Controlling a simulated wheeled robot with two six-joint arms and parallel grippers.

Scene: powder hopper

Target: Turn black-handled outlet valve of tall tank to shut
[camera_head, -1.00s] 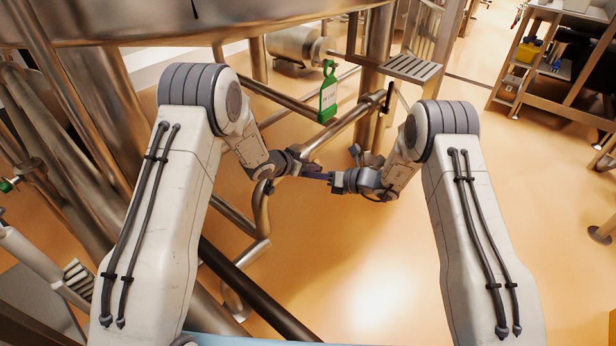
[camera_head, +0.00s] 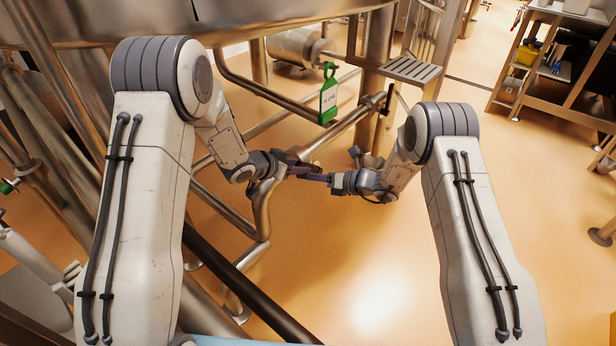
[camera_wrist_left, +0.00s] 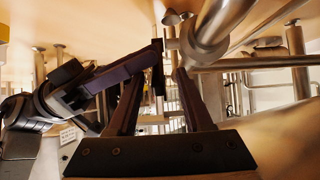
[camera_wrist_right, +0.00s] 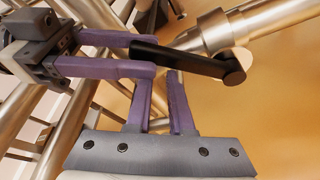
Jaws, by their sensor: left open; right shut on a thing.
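The black valve handle (camera_wrist_right: 185,60) runs across the right wrist view from its pivot on the steel outlet pipe (camera_wrist_right: 265,22). My right gripper (camera_wrist_right: 160,76) has its purple fingertips at the handle; it is shut on it, though the contact itself is partly hidden. My left gripper (camera_wrist_right: 148,55) comes in from the left there, open, with its fingers either side of the handle's free end. In the head view the left gripper (camera_head: 312,170) and right gripper (camera_head: 330,180) nearly meet, hiding the handle. The tank's steel underside (camera_head: 270,25) spans the top.
A green tag (camera_head: 328,97) hangs by the pipe beyond the grippers. Steel pipes and legs crowd the left. A grated step (camera_head: 408,68) is behind, and a shelf cart (camera_head: 550,60) stands at far right. The floor (camera_head: 390,270) in front is clear.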

